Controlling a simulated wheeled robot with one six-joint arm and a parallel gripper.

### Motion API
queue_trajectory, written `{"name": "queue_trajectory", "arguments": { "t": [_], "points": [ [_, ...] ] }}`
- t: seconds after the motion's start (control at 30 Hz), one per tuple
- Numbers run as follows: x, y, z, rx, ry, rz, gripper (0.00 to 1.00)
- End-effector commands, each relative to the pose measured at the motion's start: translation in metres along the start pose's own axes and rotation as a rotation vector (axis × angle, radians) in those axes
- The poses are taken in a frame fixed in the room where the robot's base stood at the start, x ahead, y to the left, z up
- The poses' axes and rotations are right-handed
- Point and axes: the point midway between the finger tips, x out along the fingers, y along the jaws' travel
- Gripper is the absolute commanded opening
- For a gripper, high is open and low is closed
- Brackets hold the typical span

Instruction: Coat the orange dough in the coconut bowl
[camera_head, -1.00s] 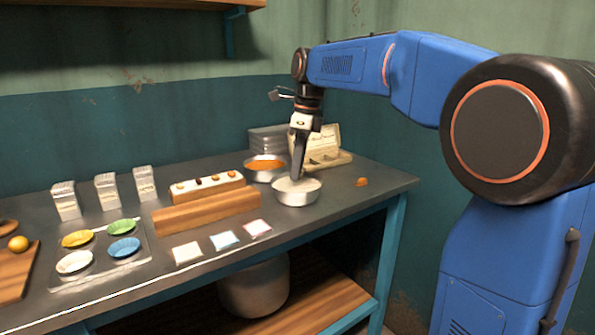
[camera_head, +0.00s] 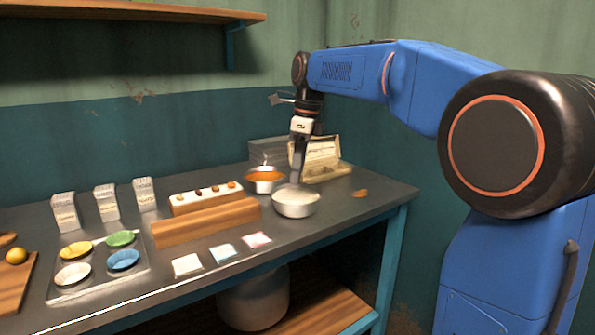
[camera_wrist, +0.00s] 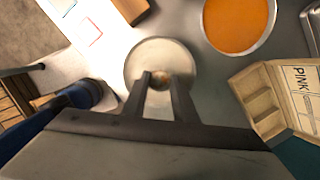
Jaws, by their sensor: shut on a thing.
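The pale metal bowl with whitish coconut (camera_head: 295,205) stands near the table's right end. It also shows in the wrist view (camera_wrist: 135,62). My gripper (camera_head: 295,183) points down into this bowl, its fingertips over or in the white contents. In the wrist view its two fingers (camera_wrist: 161,84) are shut on a small brownish ball, the dough (camera_wrist: 160,79), inside the bowl's outline. How much coconut covers the ball is too small to tell. In the head view the ball is hidden.
A bowl of orange mixture (camera_head: 264,175) stands behind. A wooden divided box (camera_head: 325,172) is behind to the right. A wooden block (camera_head: 205,222) and a white tray of balls (camera_head: 207,198) are at left.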

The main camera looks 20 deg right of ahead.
Motion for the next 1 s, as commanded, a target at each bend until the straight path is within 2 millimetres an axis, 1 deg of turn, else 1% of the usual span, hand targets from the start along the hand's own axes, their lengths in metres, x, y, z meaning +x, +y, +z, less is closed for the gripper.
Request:
{"name": "queue_trajectory", "arguments": {
  "t": [0.27, 0.73, 1.0],
  "points": [
    [-0.004, 0.000, 0.001, 0.000, 0.000, -0.001, 0.04],
    [-0.038, -0.001, 0.006, 0.000, -0.001, -0.001, 0.04],
    [-0.040, 0.000, 0.006, 0.000, 0.000, 0.000, 0.04]
  ]
}}
